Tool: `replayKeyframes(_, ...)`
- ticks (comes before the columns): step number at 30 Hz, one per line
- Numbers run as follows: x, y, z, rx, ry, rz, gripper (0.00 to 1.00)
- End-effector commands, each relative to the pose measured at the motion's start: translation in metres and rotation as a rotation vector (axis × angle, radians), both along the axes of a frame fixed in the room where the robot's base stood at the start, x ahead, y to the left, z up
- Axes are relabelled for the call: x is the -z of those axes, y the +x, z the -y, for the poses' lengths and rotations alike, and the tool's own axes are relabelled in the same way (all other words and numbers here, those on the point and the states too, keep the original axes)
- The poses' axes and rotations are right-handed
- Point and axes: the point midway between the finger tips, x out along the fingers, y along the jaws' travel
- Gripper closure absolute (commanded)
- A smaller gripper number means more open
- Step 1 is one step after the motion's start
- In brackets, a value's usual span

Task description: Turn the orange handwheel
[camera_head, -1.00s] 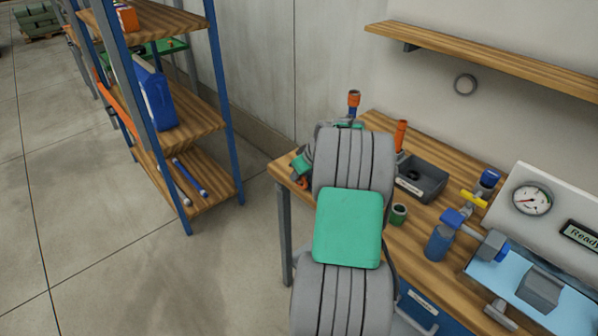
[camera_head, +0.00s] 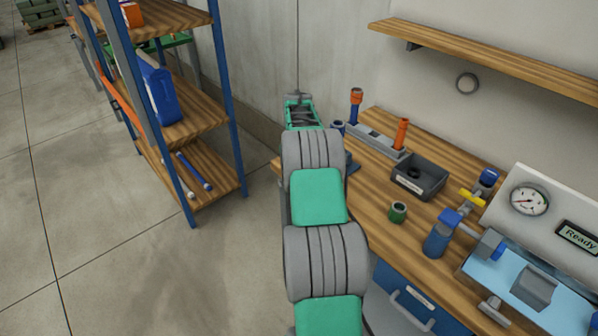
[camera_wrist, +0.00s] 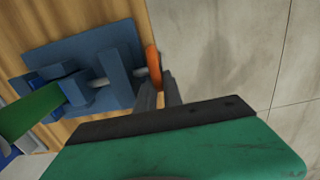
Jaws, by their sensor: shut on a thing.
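The orange handwheel (camera_wrist: 153,67) shows edge-on in the wrist view, at the end of a grey screw on a blue vise-like fixture (camera_wrist: 110,55). My gripper (camera_wrist: 160,90) has its two grey fingers at the lower right rim of the handwheel and is shut on it. The fingers partly hide the wheel. A green piece (camera_wrist: 30,112) lies by the fixture's left blocks; I cannot tell whether it is clamped. In the head view my arm hides the handwheel and most of the fixture.
The fixture stands on a wooden bench (camera_head: 365,205), near its edge; bare floor (camera_wrist: 225,45) lies beyond. A shelf rack (camera_head: 175,130) stands left.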

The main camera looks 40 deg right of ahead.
Motion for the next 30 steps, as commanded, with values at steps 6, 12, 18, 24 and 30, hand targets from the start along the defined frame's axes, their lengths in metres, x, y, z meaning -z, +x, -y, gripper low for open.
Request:
replayKeyframes(6, 0.001, 0.000, 0.000, 0.000, 0.001, -0.004, 1.00)
replayKeyframes(12, 0.001, -0.001, 0.000, 0.000, 0.001, -0.004, 0.85)
replayKeyframes(18, 0.001, 0.000, 0.000, 0.000, 0.001, -0.003, 0.80)
replayKeyframes(24, -0.007, 0.001, 0.001, -0.001, -0.001, 0.000, 0.80)
replayKeyframes(30, -0.047, 0.002, 0.001, -0.001, -0.003, 0.001, 0.80)
